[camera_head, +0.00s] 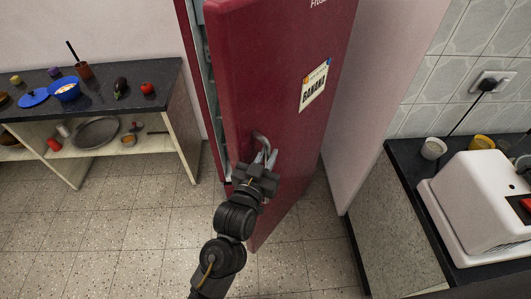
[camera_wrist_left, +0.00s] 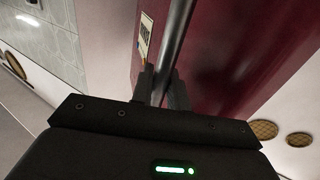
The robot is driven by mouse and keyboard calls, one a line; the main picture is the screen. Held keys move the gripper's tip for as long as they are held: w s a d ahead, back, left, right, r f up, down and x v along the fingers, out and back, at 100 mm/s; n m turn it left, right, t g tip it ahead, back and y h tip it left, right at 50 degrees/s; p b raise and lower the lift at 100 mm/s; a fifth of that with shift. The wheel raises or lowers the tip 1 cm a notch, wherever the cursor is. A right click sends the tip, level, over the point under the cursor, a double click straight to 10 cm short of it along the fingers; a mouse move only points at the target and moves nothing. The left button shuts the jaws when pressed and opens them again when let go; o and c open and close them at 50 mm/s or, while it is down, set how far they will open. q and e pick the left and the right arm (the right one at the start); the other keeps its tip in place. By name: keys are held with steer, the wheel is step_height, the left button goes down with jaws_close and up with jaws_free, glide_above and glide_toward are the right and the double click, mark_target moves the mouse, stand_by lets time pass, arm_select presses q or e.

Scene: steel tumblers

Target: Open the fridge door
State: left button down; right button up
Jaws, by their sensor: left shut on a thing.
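The fridge is dark red, and its door (camera_head: 285,85) stands partly open in the head view, with a gap along its left side showing the pale interior edge (camera_head: 203,70). A grey metal handle (camera_head: 262,140) is on the door's front. My left gripper (camera_head: 265,160) is shut on the handle. In the left wrist view the handle bar (camera_wrist_left: 172,50) runs between the two dark fingers (camera_wrist_left: 165,88), with the red door (camera_wrist_left: 240,50) behind it. The lower part of the handle is hidden by the gripper. My right gripper is not in view.
A dark-topped table (camera_head: 135,100) with a blue bowl (camera_head: 66,90) and vegetables stands at the left. A dark counter (camera_head: 400,165) with a white appliance (camera_head: 478,200) is at the right. The tiled floor (camera_head: 120,235) at lower left is clear.

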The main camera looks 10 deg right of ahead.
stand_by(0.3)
arm_select(q)
steer(key=c, duration=1.4)
jaws_free()
steer(key=shift+c, duration=0.2)
steer(key=shift+s, duration=0.15)
steer(key=shift+s+a+f, duration=0.2)
steer(key=shift+s, duration=0.1)
steer(key=b+v, duration=0.3)
steer(key=v, duration=0.7)
steer(key=shift+r, duration=0.2)
